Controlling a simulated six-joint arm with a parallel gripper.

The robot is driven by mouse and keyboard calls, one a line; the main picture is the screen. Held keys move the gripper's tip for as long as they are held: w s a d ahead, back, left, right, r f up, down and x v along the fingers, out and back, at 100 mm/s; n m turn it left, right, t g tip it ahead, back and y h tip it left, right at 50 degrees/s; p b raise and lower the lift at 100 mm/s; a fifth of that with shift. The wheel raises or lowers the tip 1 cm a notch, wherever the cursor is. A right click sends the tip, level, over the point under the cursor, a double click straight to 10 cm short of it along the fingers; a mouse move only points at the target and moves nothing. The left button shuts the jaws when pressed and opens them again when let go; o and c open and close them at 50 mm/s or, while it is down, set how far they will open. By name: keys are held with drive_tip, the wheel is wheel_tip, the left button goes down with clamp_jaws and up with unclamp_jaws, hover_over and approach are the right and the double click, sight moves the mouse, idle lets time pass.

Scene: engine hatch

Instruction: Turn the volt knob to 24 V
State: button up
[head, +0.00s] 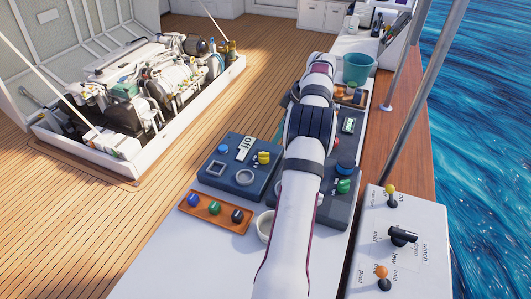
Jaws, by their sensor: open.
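The volt knob cannot be picked out for sure, as the small labels on the panels are too small to read. A dark panel (212,181) left of my arm carries a blue knob (223,149), a yellow knob (264,157) and a pale label plate (245,148). A second dark panel (339,212), partly behind my arm, carries a blue knob (345,170), a green knob (344,186) and a small display (348,125). My white arm reaches up the picture over this bench. My gripper does not show; the arm hides whatever lies under it.
An orange tray (228,220) with several coloured knobs and a white bowl (265,226) stand left of my arm. A white winch box (420,215) with levers is at the right. A teal bucket (357,69) stands farther back. An open engine hatch (127,170) lies at the left.

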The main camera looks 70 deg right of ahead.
sight(265, 153)
drive_tip(key=x, duration=1.2)
drive_tip(key=shift+f, duration=0.1)
clamp_jaws()
